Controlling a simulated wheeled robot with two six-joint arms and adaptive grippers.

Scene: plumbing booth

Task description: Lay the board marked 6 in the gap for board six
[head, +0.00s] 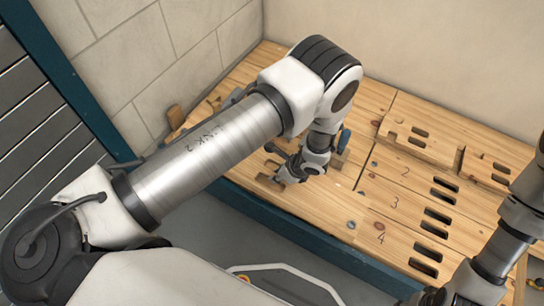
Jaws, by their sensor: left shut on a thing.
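My left gripper (283,173) is low over the left half of the wooden deck (312,217), its fingers down at the boards. It is shut on a wooden board, but the arm and wrist cover much of it. I cannot read a 6 on any board. The gap for board six cannot be made out; it may be behind my left arm. Of my right gripper, only a dark part (434,297) shows at the bottom edge, and its fingers are out of sight.
Boards marked 2 (423,172), 3 (413,203) and 4 (395,240) lie in the right half, with paired dark slots. A raised board (415,140) lies behind them. A teal beam (305,240) edges the deck. Walls close the back; my right arm covers the right side.

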